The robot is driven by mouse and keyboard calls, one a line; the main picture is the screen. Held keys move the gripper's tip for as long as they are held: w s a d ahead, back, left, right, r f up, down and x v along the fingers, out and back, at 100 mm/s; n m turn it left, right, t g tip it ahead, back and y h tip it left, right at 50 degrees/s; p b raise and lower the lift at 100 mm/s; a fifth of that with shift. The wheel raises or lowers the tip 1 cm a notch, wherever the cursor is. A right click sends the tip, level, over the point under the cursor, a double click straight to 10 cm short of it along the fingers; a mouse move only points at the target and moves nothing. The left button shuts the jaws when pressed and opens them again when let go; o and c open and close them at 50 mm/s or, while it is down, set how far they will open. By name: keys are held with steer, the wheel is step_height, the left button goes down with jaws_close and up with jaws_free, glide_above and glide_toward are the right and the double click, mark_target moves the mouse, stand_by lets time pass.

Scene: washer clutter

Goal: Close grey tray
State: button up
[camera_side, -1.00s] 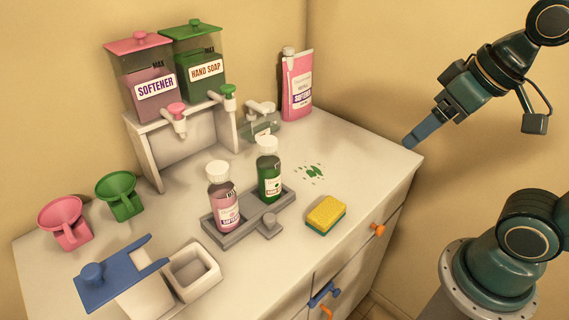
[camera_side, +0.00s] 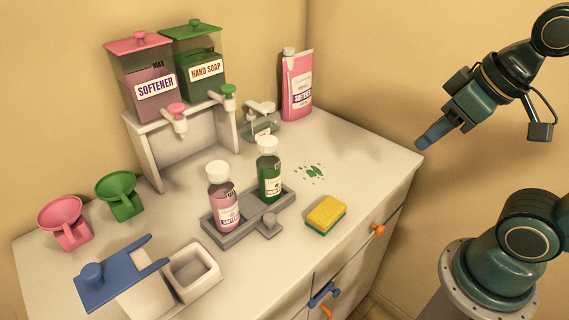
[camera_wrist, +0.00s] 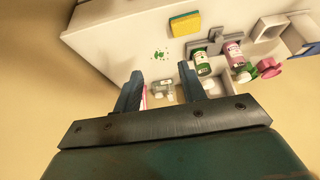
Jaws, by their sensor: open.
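The tray also shows in the wrist view (camera_wrist: 206,44). My gripper (camera_side: 425,142) is in the air beyond the counter's right edge, well apart from the tray. In the wrist view its two fingers (camera_wrist: 160,90) are spread with nothing held between them.
A yellow sponge (camera_side: 326,214) lies right of the tray. Two dispensers (camera_side: 175,85) on a white stand and a pink refill pouch (camera_side: 297,88) are at the back. Blue-lidded box (camera_side: 120,275) and funnels (camera_side: 65,222) are at left. Drawers with orange and blue knobs are below.

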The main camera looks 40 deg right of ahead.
steer(key=shift+w+a+f, duration=0.15)
steer(key=shift+w+a, duration=0.05)
steer(key=shift+w, duration=0.1)
steer(key=c, duration=0.4)
steer(key=w+a+f+n, duration=0.1)
steer(key=w+a, duration=0.1)
steer(key=w+a+f+n, duration=0.2)
steer(key=a, duration=0.1)
steer(key=w+a+f+n, duration=0.1)
steer(key=w+a, duration=0.1)
steer(key=shift+a+f+n+y, duration=0.2)
steer(key=shift+f+n+y, duration=0.1)
steer(key=shift+n, duration=0.1)
jaws_close()
steer(key=a+f+n+t, duration=0.1)
steer(key=a+f+n, duration=0.5)
steer(key=a, duration=0.6)
steer(key=shift+w+f+n+y, duration=0.15)
steer(key=shift+w+n+y, duration=0.15)
steer(key=shift+w+y, duration=0.1)
